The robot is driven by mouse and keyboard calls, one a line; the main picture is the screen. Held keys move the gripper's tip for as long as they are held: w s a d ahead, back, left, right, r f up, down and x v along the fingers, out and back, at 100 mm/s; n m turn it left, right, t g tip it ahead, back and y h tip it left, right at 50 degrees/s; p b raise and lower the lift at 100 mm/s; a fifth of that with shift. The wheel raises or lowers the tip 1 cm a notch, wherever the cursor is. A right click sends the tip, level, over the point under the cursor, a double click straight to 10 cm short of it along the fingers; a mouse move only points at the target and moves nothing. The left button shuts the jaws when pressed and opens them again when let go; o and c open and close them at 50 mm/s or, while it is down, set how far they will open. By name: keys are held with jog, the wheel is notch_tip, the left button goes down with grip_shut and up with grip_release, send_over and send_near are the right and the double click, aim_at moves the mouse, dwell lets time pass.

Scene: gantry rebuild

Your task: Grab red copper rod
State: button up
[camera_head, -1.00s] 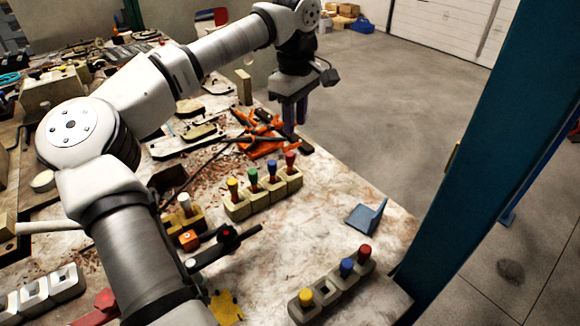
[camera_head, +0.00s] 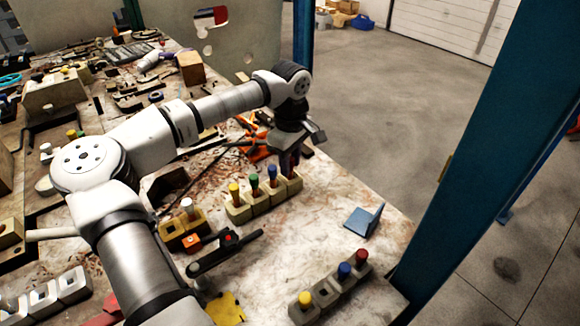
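A stone-coloured block rack (camera_head: 262,203) on the table holds upright rods with yellow, green and blue tops. The red-topped rod at its right end is now hidden at my gripper. My gripper (camera_head: 289,167) points down over that right end block, its fingers at the rod's place. Whether the fingers are apart or closed on the rod is too small to tell. A second red-topped rod (camera_head: 361,258) stands in the front block rack (camera_head: 322,300), beside blue and yellow ones, well away from my gripper.
A black clamp-like tool (camera_head: 226,250) and a white-topped rod (camera_head: 187,206) are to the left. Orange-handled tools (camera_head: 255,150) lie behind my gripper. The table between the racks is mostly clear.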

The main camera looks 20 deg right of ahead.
grip_shut()
jog(key=shift+r, duration=0.15)
